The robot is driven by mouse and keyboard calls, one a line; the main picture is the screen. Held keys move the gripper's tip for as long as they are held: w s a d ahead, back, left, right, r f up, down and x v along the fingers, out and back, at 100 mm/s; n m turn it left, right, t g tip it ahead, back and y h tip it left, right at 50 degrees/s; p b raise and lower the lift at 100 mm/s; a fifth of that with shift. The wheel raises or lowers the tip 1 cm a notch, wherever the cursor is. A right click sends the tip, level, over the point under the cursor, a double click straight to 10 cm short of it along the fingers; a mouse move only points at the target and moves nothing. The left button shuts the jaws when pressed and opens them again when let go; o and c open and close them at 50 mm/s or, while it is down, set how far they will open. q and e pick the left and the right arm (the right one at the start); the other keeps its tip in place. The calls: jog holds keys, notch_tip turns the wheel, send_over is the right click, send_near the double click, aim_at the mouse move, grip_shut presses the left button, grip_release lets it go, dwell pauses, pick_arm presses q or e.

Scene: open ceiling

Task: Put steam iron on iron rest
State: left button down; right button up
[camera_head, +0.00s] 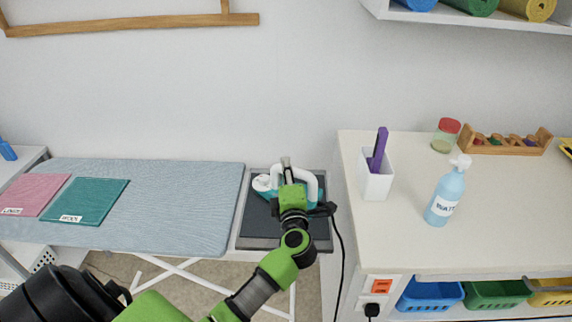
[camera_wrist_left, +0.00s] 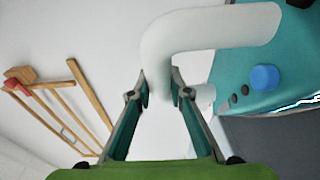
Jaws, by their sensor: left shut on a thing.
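The steam iron (camera_head: 264,183), white and teal, is at the dark iron rest (camera_head: 258,224) on the right end of the ironing board. My left gripper (camera_head: 288,172) is shut on its white handle. In the left wrist view the fingertips (camera_wrist_left: 160,88) close on the handle (camera_wrist_left: 205,28), with the teal body (camera_wrist_left: 235,70) and a blue knob to the right. The dark rest surface (camera_wrist_left: 275,140) shows below the body. My gripper hides much of the iron in the head view. I cannot tell whether its base touches the rest. My right gripper is out of view.
A blue-grey ironing board (camera_head: 185,200) holds pink (camera_head: 38,192) and teal (camera_head: 92,198) cloths. A cream counter (camera_head: 400,230) stands close on the right, with a white holder (camera_head: 376,183) and a water bottle (camera_head: 445,200). A black cord (camera_head: 341,250) hangs between them.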

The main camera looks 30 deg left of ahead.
pick_arm(q)
jog(key=shift+r, duration=0.15)
jog(key=c, duration=1.9)
grip_release()
jog(key=shift+s+f, duration=0.1)
jog(key=shift+f, duration=0.15)
jog(key=shift+d, duration=0.1)
jog(key=shift+r, duration=0.2)
jog(key=b+v, duration=0.1)
jog(key=v, duration=1.1)
jog(key=shift+s+f, duration=0.1)
